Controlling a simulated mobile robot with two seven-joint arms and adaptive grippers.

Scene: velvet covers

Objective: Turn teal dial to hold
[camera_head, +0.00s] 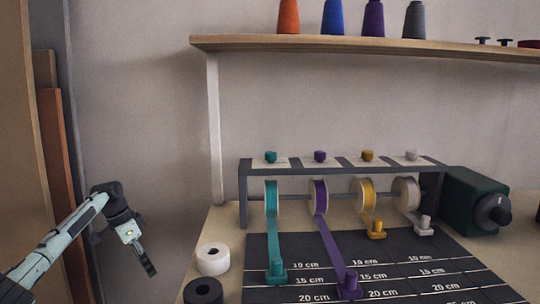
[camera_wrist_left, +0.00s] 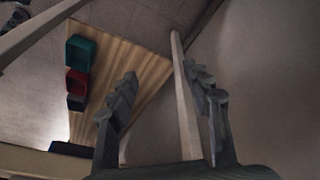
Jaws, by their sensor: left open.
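The teal dial (camera_head: 271,157) sits on top of the dark rack, at the left end of a row of dials, on a pale label plate. Its pointing direction is too small to read. Below it hangs a teal ribbon spool (camera_head: 271,197), its ribbon drawn down to a teal clip (camera_head: 276,272) on the mat. My left gripper (camera_head: 149,266) is left of the table, well apart from the dial. In the left wrist view its fingers (camera_wrist_left: 165,95) are spread with nothing between them. My right gripper is not in view.
Purple (camera_head: 320,156), yellow (camera_head: 367,155) and white (camera_head: 411,155) dials stand right of the teal one. A shelf (camera_head: 350,43) with thread cones hangs above. White (camera_head: 213,259) and black (camera_head: 203,291) rolls lie at the table's left. A dark green motor housing (camera_head: 474,203) stands right.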

